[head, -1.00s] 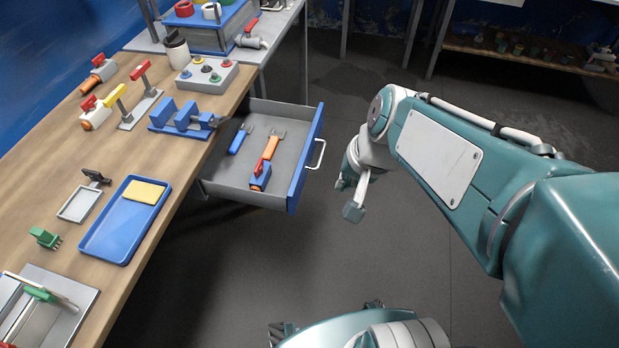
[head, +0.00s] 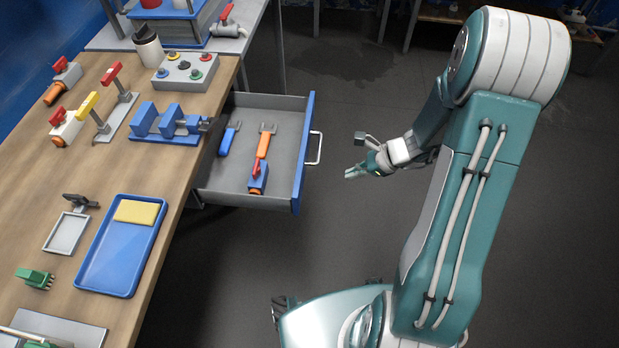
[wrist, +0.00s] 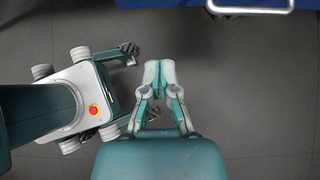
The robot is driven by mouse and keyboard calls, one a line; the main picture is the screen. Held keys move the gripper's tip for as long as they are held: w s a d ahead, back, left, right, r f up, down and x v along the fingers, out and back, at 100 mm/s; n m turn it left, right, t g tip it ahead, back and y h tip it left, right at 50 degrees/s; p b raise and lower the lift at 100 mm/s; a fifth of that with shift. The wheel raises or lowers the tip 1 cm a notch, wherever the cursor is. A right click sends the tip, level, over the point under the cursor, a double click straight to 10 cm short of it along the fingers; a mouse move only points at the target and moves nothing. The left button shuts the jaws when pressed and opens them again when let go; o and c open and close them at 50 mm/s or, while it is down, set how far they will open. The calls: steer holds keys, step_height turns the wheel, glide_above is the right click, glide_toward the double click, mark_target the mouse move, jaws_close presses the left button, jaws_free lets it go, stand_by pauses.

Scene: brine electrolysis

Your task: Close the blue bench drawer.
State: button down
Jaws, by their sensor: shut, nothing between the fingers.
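The bench drawer (head: 301,160) with its blue front is pulled out from the wooden bench. Its pale handle (head: 316,148) is on the outer face. Inside lie a blue-handled tool (head: 229,138) and an orange-handled tool with a blue and red part (head: 260,165). My gripper (head: 348,175) is shut and empty, to the right of the drawer front and apart from the handle. In the wrist view the gripper (wrist: 159,64) has its fingertips together over bare floor. The blue drawer front (wrist: 205,3) and part of the handle (wrist: 250,10) show at that view's top edge.
The bench top (head: 150,180) carries a blue vise (head: 165,125), a button box (head: 185,75), a blue tray (head: 120,245) with a yellow sponge, and several valves. A grey table (head: 255,15) stands behind.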

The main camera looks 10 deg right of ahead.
steer(key=a+r+x, duration=0.1)
steer(key=x, duration=1.1)
steer(key=shift+w+a, duration=0.4)
steer(key=shift+a, duration=0.15)
steer(key=shift+r, duration=0.1)
glide_toward(219, 183)
steer(key=a, duration=0.2)
steer(key=w+a+f, duration=0.1)
steer(key=a, duration=0.1)
steer(key=w+a+f, duration=0.1)
steer(key=a, duration=0.1)
steer(key=shift+a+f, duration=0.1)
steer(key=shift+a, duration=0.2)
steer(key=shift+w, duration=0.1)
